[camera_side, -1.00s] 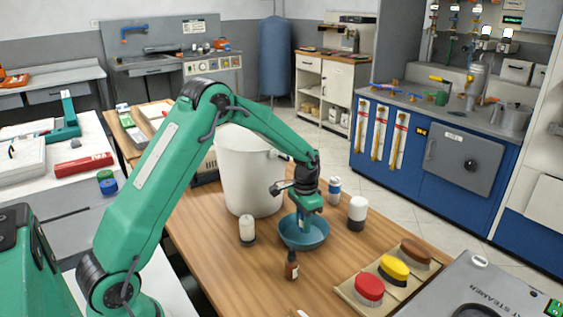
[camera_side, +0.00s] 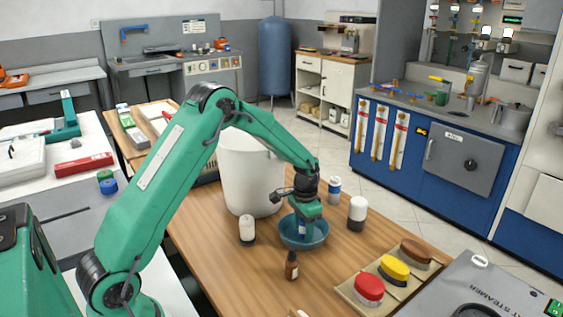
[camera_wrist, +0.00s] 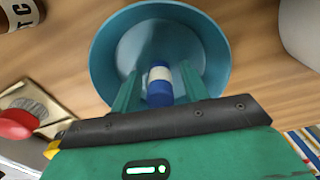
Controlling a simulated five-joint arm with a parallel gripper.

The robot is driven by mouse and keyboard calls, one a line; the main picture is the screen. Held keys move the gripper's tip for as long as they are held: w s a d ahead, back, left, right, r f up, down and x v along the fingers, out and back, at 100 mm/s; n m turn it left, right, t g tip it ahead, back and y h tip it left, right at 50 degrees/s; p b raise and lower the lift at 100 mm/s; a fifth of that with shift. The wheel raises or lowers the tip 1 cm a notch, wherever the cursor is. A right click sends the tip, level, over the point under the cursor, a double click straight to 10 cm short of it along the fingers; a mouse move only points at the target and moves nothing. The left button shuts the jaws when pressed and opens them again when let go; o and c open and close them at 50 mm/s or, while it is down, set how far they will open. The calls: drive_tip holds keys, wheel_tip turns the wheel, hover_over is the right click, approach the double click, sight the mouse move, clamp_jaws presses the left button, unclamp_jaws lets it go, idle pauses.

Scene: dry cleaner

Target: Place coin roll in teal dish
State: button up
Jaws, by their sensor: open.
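The teal dish (camera_side: 318,240) is a round bowl on the wooden table, and it fills the upper middle of the wrist view (camera_wrist: 108,50). The coin roll (camera_wrist: 159,85), a short blue cylinder with a white band, is inside the dish's outline, between my fingers. It also shows small under my gripper in the side view (camera_side: 302,229). My gripper (camera_wrist: 160,76) is open, with one green finger on each side of the roll and its tips down in the dish. I cannot tell whether the roll touches the dish's bottom.
A brown bottle (camera_side: 292,267) stands in front of the dish. A white-topped bottle (camera_side: 247,229), a white bucket (camera_side: 245,170), a blue-and-white bottle (camera_side: 334,189) and a white-and-black container (camera_side: 357,212) stand around it. A tray with red, yellow and brown brushes (camera_side: 393,270) lies at right.

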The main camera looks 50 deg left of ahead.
drive_tip(key=shift+r, duration=0.1)
wheel_tip(320, 180, up, 12)
drive_tip(key=shift+f, duration=0.1)
drive_tip(key=shift+r, duration=0.2)
idle(0.5)
idle(0.4)
drive_tip(key=s+d+r+t, duration=0.3)
drive_tip(key=s+d+r, duration=0.2)
drive_tip(key=s+r, duration=0.65)
drive_tip(key=s+d+n+t, duration=0.1)
drive_tip(key=s+d, duration=0.3)
drive_tip(key=s, duration=1.2)
drive_tip(key=shift+n+t, duration=0.4)
drive_tip(key=shift+t, duration=0.4)
